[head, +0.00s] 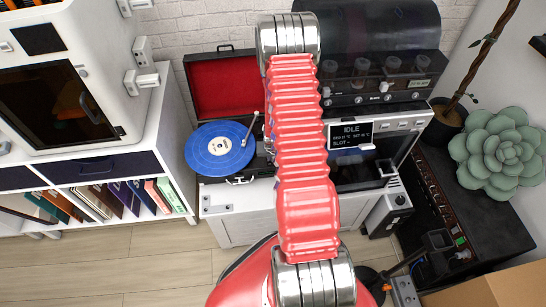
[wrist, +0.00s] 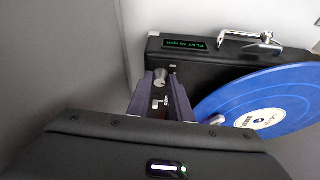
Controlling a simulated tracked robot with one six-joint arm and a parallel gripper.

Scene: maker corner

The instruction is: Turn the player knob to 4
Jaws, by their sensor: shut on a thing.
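The record player (head: 241,170) stands open on a white cabinet, with a red-lined lid and a blue record (head: 221,147). In the wrist view its black deck (wrist: 205,62) shows, with the blue record (wrist: 265,108) at right and a small display (wrist: 186,44) with green text, upside down, seemingly "PLAY 45 RPM". My gripper (wrist: 160,77) is over the deck's corner, its dark fingers shut on a small silver knob (wrist: 159,73). The knob's setting cannot be read. In the head view my red arm hides the gripper and the knob.
The tonearm (head: 250,129) lies beside the record. Right of my arm stands a machine with a screen reading IDLE (head: 350,130). A white shelf unit (head: 172,120) stands at left, a succulent (head: 498,148) at right. The wooden floor at left front (head: 100,262) is clear.

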